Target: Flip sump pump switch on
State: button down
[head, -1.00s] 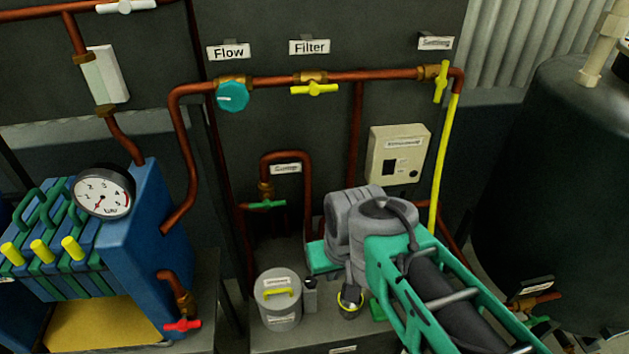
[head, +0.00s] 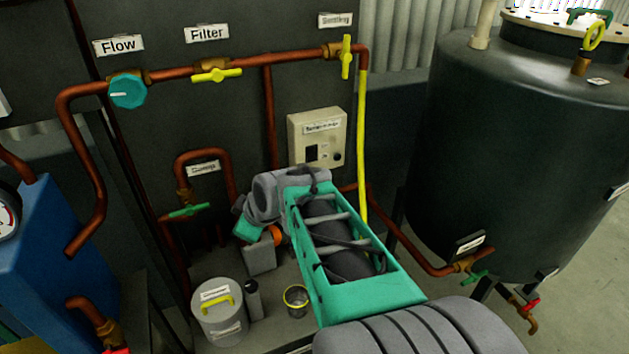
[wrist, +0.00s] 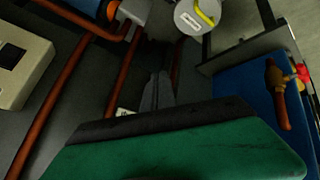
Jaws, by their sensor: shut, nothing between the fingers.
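The control box (head: 318,138) is a beige panel on the dark wall, with a blurred label, a black switch and a round knob on its front. It also shows at the left edge of the wrist view (wrist: 22,62). The switch (head: 312,153) is small and its position cannot be told. My gripper (wrist: 157,92) shows in the wrist view as two narrow grey fingers together, shut and empty, apart from the box. In the head view my arm ends below and left of the box, and the fingertips are hidden.
Copper pipes carry a yellow filter valve (head: 216,75), a teal flow knob (head: 128,91) and a yellow settling valve (head: 347,57). A yellow pipe (head: 362,150) runs just right of the box. A lidded grey bucket (head: 218,325) and a small cup (head: 296,302) stand below. A dark tank (head: 520,150) fills the right.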

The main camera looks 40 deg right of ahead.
jog(key=w+d+f+n+t+h+b, duration=0.1)
jog(key=w+d+f+n+t+b, duration=0.15)
jog(key=d, duration=0.55)
jog(key=w+d+f+n+t+h+b, duration=0.1)
jog(key=d+f+n+t+b, duration=0.2)
jog(key=d, duration=0.5)
jog(key=s+d+r+n+t+h+b, duration=0.2)
jog(key=s+d+h+b, duration=0.1)
jog(key=d, duration=1)
jog(key=shift+s+r+t, duration=0.15)
jog(key=shift+s+t, duration=0.2)
jog(key=shift+s, duration=0.25)
jog(key=shift+n, duration=0.25)
send_near(312, 160)
jog(key=x, duration=0.7)
